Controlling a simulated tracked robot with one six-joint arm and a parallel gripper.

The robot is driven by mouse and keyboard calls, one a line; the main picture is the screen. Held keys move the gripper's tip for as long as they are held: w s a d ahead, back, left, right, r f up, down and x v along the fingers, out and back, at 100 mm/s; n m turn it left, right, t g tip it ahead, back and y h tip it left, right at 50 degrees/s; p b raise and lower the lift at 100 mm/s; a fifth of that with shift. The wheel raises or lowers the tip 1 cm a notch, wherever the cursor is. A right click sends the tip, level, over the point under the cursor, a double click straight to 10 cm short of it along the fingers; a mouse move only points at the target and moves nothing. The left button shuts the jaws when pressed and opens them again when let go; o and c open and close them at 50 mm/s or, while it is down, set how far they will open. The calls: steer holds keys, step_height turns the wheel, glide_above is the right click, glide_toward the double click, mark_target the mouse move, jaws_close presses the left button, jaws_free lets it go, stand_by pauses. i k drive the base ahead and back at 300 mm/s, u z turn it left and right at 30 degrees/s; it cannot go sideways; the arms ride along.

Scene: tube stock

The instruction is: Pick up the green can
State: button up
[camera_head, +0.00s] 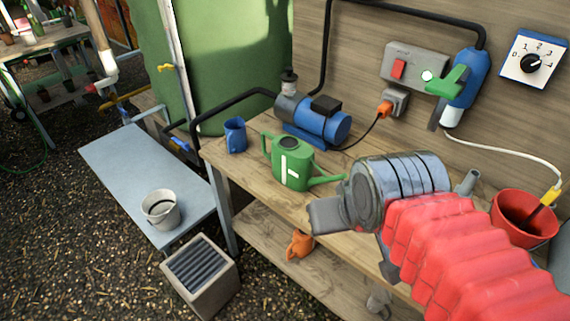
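The green watering can (291,168) stands upright on the wooden workbench (250,182), with a white mark on its side, its handle to the left and its spout pointing right. My gripper (322,216) is at the end of my arm, which comes in from the lower right. In the picture it lies just below and to the right of the can, nearer to the camera. I see a gap between it and the can's body. Its fingers are seen from the side and partly hidden by the wrist, so their opening does not show.
A blue mug (235,135) stands left of the can, and a blue pump (318,122) with hoses behind it. A red pot (524,218) is at the right. An orange can (300,245) is on the lower shelf. A grey bucket (160,209) stands on the low table.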

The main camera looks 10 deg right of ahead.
mark_target(292, 159)
steer(key=u, duration=0.4)
steer(key=i, duration=0.8)
steer(key=u, duration=2.25)
